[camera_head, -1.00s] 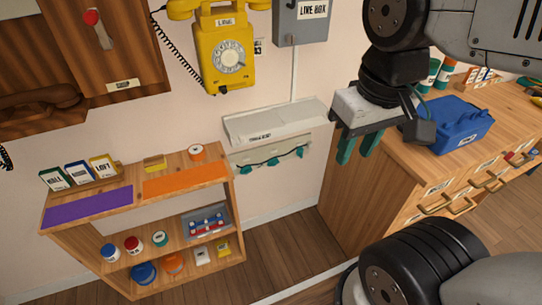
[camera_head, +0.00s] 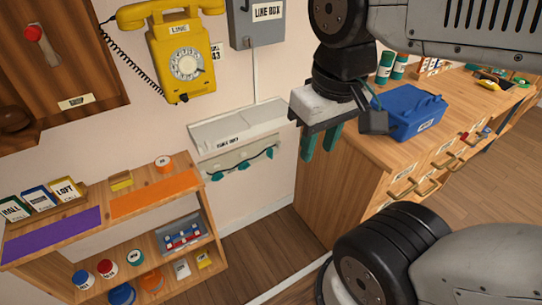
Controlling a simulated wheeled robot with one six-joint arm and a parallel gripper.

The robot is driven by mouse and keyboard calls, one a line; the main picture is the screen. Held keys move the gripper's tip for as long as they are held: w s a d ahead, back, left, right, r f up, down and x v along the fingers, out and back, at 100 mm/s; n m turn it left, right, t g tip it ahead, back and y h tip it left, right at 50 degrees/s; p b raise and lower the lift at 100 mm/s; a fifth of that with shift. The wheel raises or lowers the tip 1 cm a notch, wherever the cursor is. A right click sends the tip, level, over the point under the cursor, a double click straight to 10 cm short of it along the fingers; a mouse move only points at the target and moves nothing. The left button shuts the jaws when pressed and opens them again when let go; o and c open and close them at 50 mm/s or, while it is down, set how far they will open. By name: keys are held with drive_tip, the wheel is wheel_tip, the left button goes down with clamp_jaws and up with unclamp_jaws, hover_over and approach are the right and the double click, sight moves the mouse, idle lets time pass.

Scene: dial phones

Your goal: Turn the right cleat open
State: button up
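Several teal cleats sit in a row on a pale rail on the wall, below a small labelled ledge (camera_head: 238,127), with a dark cord running along them. The right cleat (camera_head: 270,152) is at the rail's right end; the middle cleat (camera_head: 244,166) and left cleat (camera_head: 217,178) are further left. They are too small to tell whether each is turned open. My gripper (camera_head: 321,142) points down with its two green fingers apart and nothing between them. In the picture it is right of the right cleat, in front of the wooden cabinet, and not touching the cleat.
A wooden cabinet (camera_head: 323,185) with a blue toolbox (camera_head: 408,112) on top stands on the right. A low shelf (camera_head: 215,225) with jars and cards stands on the left. A yellow phone (camera_head: 182,58) and grey line box (camera_head: 256,22) hang above. Floor (camera_head: 262,247) between the furniture is clear.

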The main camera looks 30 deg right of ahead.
drive_tip(key=w+d+f+m+g, duration=0.1)
drive_tip(key=w+d+f, duration=0.4)
drive_tip(key=w+f, duration=0.35)
drive_tip(key=w+d+f+g, duration=0.1)
drive_tip(key=w+d+f, duration=0.5)
drive_tip(key=f, duration=0.4)
drive_tip(key=w+d+f+m+g, duration=0.1)
drive_tip(key=w+d+f, duration=0.3)
drive_tip(key=w+f, duration=0.45)
drive_tip(key=n+t, duration=0.2)
drive_tip(key=t, duration=1.8)
approach(272, 156)
drive_tip(key=w, duration=0.8)
drive_tip(key=shift+w+r, duration=0.1)
drive_tip(key=shift+w, duration=0.05)
